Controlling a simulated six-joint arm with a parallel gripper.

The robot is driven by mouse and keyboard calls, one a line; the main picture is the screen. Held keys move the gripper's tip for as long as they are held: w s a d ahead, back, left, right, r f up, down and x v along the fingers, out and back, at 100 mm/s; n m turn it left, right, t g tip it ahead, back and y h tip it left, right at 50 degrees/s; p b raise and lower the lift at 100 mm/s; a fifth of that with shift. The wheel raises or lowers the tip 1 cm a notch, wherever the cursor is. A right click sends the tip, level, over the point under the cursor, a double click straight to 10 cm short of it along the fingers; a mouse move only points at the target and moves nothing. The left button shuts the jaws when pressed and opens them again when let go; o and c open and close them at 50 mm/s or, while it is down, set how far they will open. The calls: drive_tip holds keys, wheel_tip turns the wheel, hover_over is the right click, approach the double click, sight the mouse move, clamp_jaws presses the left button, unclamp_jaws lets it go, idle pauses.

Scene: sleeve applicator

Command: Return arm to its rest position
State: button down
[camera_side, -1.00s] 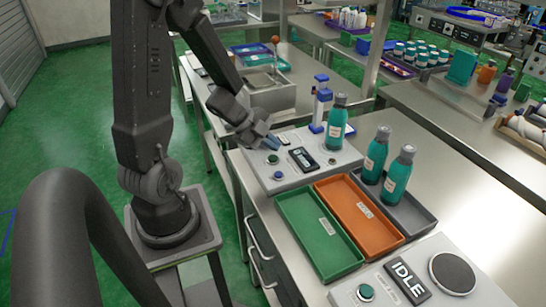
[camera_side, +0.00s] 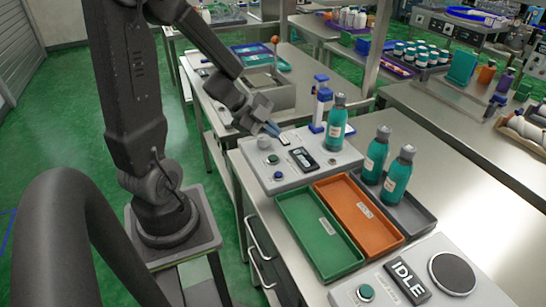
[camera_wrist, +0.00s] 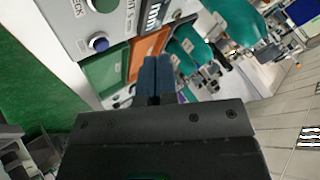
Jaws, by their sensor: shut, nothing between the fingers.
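My gripper (camera_side: 272,130) is shut and empty, its blue fingertips together just above the back left part of a grey control box. In the wrist view my gripper (camera_wrist: 154,72) also shows with its two blue fingers side by side and nothing between them. A teal bottle (camera_side: 336,127) stands upright on the box's right part, beside a blue and white post device (camera_side: 320,100).
A green tray (camera_side: 305,245), an orange tray (camera_side: 372,232) and a grey tray (camera_side: 415,218) lie in front of the box. Two teal bottles (camera_side: 375,158) stand in the grey tray. A second box (camera_side: 455,300) reads IDLE. The green floor (camera_side: 60,130) at left is open.

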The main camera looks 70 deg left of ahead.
wheel_tip(320, 180, up, 11)
drive_tip(key=w+d+n+t+y, duration=0.2)
drive_tip(key=w+n+y, duration=0.1)
drive_tip(key=n+y, duration=0.55)
drive_tip(key=s+d+r+n+g+h, duration=0.1)
drive_tip(key=s+d+n+g+h, duration=0.3)
drive_tip(key=s+d, duration=0.8)
drive_tip(key=shift+d+r+n+g+h, duration=0.25)
drive_tip(key=shift+d+n+g+h, duration=0.15)
drive_tip(key=shift+d+n, duration=0.45)
